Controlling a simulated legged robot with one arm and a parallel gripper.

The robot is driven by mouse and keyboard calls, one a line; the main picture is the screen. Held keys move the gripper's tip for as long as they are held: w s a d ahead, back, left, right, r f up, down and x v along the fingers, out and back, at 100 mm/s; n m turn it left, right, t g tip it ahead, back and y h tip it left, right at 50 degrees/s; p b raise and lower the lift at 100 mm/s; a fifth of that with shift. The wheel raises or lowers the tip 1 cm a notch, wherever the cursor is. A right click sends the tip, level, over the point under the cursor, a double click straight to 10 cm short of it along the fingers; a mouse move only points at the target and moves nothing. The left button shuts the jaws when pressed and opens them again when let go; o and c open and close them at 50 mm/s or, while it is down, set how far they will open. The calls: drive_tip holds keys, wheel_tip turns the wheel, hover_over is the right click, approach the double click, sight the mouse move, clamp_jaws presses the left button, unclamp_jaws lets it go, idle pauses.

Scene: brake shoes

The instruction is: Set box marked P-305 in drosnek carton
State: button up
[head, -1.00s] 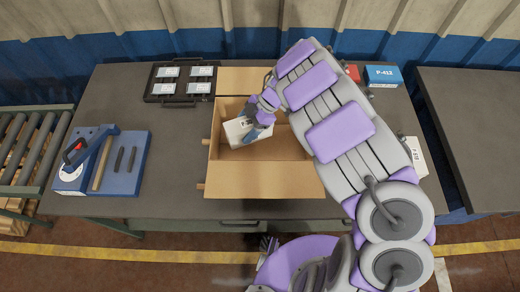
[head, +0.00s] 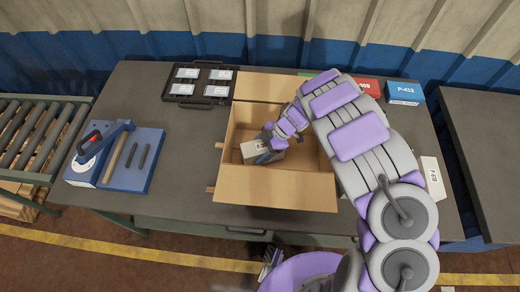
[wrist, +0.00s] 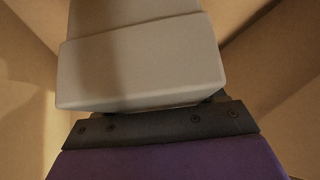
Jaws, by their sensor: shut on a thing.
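An open cardboard carton (head: 275,187) stands in the middle of the table with its flaps spread. My gripper (head: 272,152) reaches down inside it and is shut on a white box (head: 252,150). The box is low in the carton, left of the middle; part of its print shows but is too small to read. In the wrist view the white box (wrist: 140,75) sits at the dark jaw, with carton walls (wrist: 285,50) around it. I cannot tell whether the box touches the carton floor.
A blue box marked P-413 (head: 404,92) and a red box (head: 367,86) stand at the back right. Another white box (head: 433,178) lies at the right edge. A black tray (head: 200,84) and a blue tool fixture (head: 130,160) are on the left.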

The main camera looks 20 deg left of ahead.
drive_tip(key=o, duration=1.5)
drive_tip(key=shift+r, duration=0.1)
drive_tip(key=p+v, duration=0.1)
drive_tip(key=v, duration=1)
drive_tip(key=shift+w+d+r+p, duration=0.25)
drive_tip(key=shift+p, duration=0.15)
drive_tip(key=shift+r, duration=0.1)
